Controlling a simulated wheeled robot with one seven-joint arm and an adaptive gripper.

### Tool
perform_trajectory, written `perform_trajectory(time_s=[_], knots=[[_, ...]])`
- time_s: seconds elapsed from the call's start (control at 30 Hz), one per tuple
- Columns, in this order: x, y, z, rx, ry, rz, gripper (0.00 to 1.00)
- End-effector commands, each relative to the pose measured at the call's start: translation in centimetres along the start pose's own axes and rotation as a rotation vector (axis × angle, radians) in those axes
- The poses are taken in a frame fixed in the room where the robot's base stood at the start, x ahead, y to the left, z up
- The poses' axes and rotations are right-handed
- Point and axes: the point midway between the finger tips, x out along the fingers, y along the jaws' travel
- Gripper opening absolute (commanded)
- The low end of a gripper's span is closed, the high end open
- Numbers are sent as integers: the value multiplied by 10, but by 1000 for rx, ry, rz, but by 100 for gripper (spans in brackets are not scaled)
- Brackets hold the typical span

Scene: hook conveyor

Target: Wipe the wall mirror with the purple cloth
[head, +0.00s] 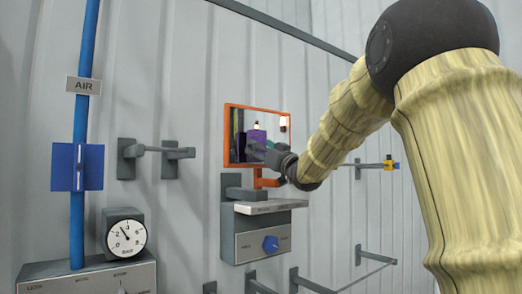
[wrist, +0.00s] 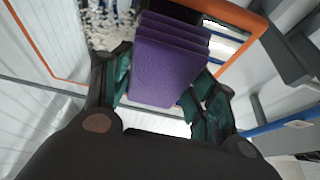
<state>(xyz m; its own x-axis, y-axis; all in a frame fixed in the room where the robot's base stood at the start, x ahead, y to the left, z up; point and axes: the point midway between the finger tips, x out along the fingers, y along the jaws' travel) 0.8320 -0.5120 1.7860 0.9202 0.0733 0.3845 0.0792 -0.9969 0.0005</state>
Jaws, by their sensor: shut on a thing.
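The wall mirror (head: 276,121) has an orange frame and hangs on the ribbed wall; its frame also shows in the wrist view (wrist: 243,15). The purple cloth (wrist: 168,66) is a thick folded pad between my fingers, reaching out past the fingertips. It shows small in front of the mirror in the head view (head: 255,137). My gripper (head: 260,151) is shut on the cloth, at the lower middle of the mirror. I cannot tell whether the cloth touches the glass.
Below the mirror are a grey bracket and shelf (head: 270,206) and a box with a blue knob (head: 270,244). Wall rods stick out at left (head: 157,149) and right (head: 375,165). A blue air pipe (head: 85,130) and a gauge (head: 125,237) stand further left.

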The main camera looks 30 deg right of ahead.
Motion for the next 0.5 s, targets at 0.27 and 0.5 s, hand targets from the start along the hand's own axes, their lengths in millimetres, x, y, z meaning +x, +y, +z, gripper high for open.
perform_trajectory(time_s=[0.27,0.5], knots=[[1,0,0,0,0,0,38],[4,0,1,0,0,0,38]])
